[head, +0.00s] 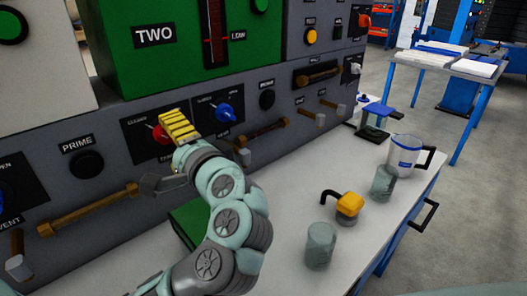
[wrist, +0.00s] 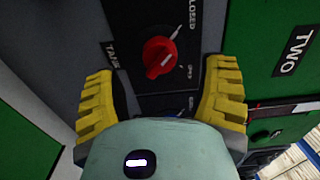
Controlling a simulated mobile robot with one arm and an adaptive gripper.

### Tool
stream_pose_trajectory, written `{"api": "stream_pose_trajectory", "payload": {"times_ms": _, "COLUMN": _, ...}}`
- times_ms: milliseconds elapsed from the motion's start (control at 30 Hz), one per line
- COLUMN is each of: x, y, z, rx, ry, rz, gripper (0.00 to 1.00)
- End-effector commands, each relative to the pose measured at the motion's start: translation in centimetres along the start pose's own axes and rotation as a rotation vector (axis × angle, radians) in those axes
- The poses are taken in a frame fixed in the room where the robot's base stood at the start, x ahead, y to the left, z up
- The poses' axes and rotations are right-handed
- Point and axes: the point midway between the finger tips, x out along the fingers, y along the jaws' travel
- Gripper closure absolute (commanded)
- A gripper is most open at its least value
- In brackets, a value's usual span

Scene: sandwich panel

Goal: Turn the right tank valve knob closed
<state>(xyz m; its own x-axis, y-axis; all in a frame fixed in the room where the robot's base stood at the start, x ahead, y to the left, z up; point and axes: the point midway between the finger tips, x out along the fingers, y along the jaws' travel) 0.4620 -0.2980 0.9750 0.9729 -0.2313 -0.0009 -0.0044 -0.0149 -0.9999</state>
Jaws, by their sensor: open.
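A red knob (wrist: 160,57) sits on a black plate marked TANK, CLOSED and, in small letters, what looks like OPEN. It bears a pale pointer mark, slanted in the wrist view. In the head view the red knob (head: 160,134) is partly hidden behind my gripper (head: 179,128). In the wrist view my gripper (wrist: 160,72) is open, with one yellow finger to each side of the knob in the picture. The fingers are apart from it and the gap is empty. I cannot tell how far the fingertips are from the panel.
A blue knob (head: 225,113) is on the plate just right of the red one. Brown bar handles (head: 262,135) and small levers stick out of the grey panel. The white counter below holds a yellow-topped pump (head: 348,206), a grey cup (head: 320,246) and a measuring jug (head: 404,156).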

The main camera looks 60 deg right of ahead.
Motion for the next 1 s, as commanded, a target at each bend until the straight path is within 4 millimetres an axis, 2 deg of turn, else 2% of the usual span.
{"api": "stream_pose_trajectory", "payload": {"times_ms": 100, "x": -1.9, "y": 0.0, "z": -0.3, "rx": 0.002, "ry": 0.012, "rz": -0.001, "gripper": 0.28}}
{"api": "stream_pose_trajectory", "payload": {"times_ms": 600, "x": -7.7, "y": 0.1, "z": -0.2, "rx": 0.0, "ry": 0.007, "rz": 0.003, "gripper": 0.28}}
{"api": "stream_pose_trajectory", "payload": {"times_ms": 800, "x": -8.6, "y": 0.1, "z": -0.1, "rx": 0.001, "ry": 0.006, "rz": 0.002, "gripper": 0.28}}
{"api": "stream_pose_trajectory", "payload": {"times_ms": 1000, "x": -8.6, "y": 0.1, "z": -0.1, "rx": 0.001, "ry": 0.006, "rz": 0.001, "gripper": 0.28}}
